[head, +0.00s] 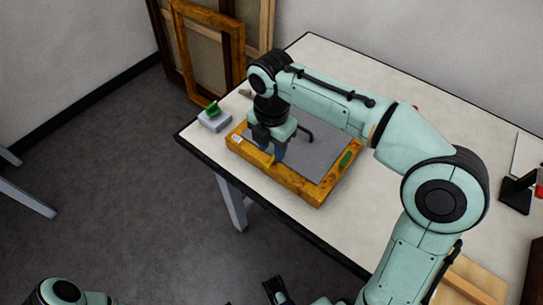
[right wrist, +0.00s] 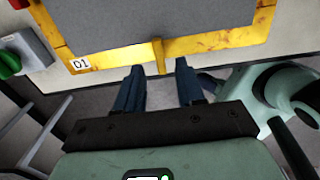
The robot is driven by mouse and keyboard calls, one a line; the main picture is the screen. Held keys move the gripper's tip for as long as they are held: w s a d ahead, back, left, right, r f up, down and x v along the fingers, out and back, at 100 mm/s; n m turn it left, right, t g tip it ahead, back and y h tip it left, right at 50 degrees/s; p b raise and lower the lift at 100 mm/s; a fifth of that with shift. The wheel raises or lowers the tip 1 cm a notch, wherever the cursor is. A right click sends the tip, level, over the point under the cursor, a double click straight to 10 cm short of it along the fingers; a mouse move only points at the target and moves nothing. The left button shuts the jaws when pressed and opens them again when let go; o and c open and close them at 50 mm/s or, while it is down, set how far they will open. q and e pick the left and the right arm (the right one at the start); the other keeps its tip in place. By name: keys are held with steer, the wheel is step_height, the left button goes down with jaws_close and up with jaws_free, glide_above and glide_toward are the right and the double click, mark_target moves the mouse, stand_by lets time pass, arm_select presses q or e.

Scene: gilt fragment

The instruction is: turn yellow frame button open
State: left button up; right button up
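The gilt picture frame (head: 300,186) lies on the table around a grey panel (head: 310,150). A small yellow button (right wrist: 159,56) crosses the frame's near bar in the right wrist view, pointing toward my right gripper. It also shows in the head view (head: 271,161), partly hidden by the gripper. My right gripper (right wrist: 155,78) is open, its two dark blue fingers apart on either side of the yellow button; I see no clear contact. A green button (head: 346,159) sits on the frame's right bar. My left gripper (head: 277,290) shows only in part at the bottom edge; its opening is unclear.
A grey block with a green knob (head: 212,111) stands left of the frame, near the table (head: 405,185) edge. Empty frames (head: 205,50) lean against the wall. A black stand (head: 515,192) and a wooden piece (head: 470,280) are at the right.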

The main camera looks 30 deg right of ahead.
mark_target(272, 159)
steer(key=shift+f+b, duration=0.3)
steer(key=shift+f, duration=1.45)
jaws_close()
